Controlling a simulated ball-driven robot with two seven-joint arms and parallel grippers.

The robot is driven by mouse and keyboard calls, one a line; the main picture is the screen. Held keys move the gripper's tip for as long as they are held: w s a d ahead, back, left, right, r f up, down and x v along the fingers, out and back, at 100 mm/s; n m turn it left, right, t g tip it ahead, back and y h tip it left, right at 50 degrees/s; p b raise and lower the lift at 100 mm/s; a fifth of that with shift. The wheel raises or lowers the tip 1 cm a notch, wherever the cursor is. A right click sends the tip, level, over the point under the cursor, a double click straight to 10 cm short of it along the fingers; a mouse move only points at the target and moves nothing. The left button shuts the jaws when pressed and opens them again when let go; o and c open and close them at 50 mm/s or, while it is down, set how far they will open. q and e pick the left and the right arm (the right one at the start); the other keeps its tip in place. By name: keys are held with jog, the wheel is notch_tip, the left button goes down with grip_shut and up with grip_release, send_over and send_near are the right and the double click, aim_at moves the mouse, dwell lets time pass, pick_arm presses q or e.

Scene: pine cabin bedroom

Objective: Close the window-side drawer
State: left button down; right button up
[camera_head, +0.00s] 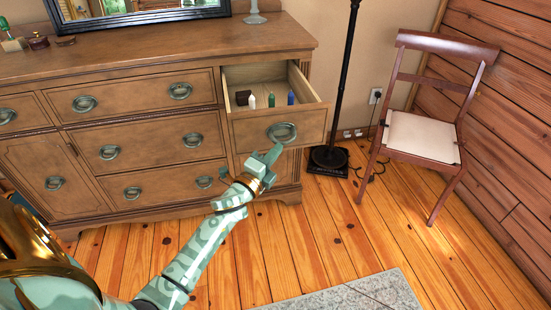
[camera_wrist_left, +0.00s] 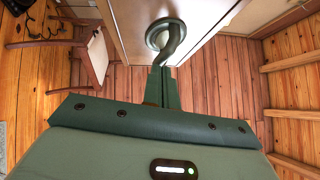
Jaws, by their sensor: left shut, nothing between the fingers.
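The dresser's top right drawer (camera_head: 308,122) is pulled open, with its inside showing. Its front has a grey-green oval handle (camera_head: 283,132). My left gripper (camera_head: 273,154) is in front of the drawer, just below the handle, with its fingers shut and empty. In the left wrist view, the shut fingers (camera_wrist_left: 161,72) point up at the handle (camera_wrist_left: 166,37) and the drawer front. I cannot tell whether they touch it. My right gripper is not in view.
The drawer holds a dark block (camera_head: 243,97) and several small bottles (camera_head: 271,100). The dresser's (camera_head: 150,48) other drawers look shut. A black lamp stand (camera_head: 328,156) and a chair (camera_head: 420,137) stand to the right. A grey rug (camera_head: 365,292) lies on the wooden floor.

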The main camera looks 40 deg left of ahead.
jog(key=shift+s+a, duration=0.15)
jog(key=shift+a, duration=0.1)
